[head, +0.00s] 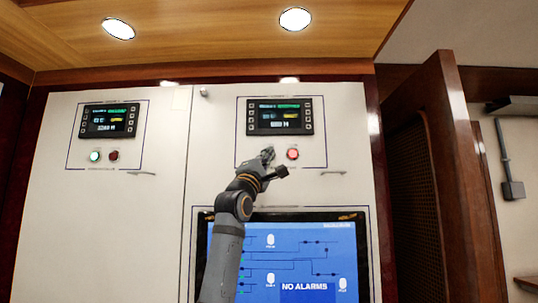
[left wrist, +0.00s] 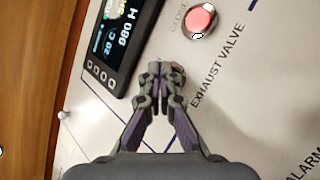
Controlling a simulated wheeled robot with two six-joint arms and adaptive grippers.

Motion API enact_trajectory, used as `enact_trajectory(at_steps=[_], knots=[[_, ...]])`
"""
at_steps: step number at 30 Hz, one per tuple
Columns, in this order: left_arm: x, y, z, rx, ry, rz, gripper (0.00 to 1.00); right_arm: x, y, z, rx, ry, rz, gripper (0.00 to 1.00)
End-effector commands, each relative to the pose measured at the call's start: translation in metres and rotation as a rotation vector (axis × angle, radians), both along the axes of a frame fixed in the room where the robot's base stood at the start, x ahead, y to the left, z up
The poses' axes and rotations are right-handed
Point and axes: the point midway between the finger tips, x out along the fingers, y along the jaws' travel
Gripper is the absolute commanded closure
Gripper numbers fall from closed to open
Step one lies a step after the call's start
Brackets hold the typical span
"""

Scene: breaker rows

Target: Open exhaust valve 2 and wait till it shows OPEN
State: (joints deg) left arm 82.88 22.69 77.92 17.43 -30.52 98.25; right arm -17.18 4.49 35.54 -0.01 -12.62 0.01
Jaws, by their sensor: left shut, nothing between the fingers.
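The right-hand valve panel (head: 317,161) has a lit display (head: 280,116) and, below it, a bright red button or lamp (head: 292,154). In the left wrist view the red button (left wrist: 199,21) glows beside partly readable lettering that looks like "CLOSE", above the words "EXHAUST VALVE"; no valve number is readable. My left gripper (head: 267,154) is shut and empty, its fingertips at the panel just left of the red button. The fingertips (left wrist: 161,76) hide most of what lies behind them, and I cannot tell if they touch it. My right gripper is out of view.
A similar panel (head: 135,122) on the left has a display (head: 109,120), a lit green lamp (head: 95,156) and a dark red one (head: 114,156). Below my gripper is a blue screen (head: 310,262) reading "NO ALARMS". Small handles (head: 333,172) stick out of the cabinet doors.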

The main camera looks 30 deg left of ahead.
Motion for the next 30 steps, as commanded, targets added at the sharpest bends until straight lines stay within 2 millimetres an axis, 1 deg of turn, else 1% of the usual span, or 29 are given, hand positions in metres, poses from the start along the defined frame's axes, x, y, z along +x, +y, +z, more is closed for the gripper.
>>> enact_trajectory(at_steps=[21, 25, 30], knots=[[0.004, 0.003, 0.0, 0.0, 0.0, 0.001, 1.0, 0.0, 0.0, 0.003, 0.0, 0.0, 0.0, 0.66], [0.002, 0.001, -0.002, 0.0, -0.001, 0.0, 1.0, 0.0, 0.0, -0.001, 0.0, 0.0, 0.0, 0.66], [-0.006, -0.003, -0.004, 0.001, -0.001, 0.001, 1.0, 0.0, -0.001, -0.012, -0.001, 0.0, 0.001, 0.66]])
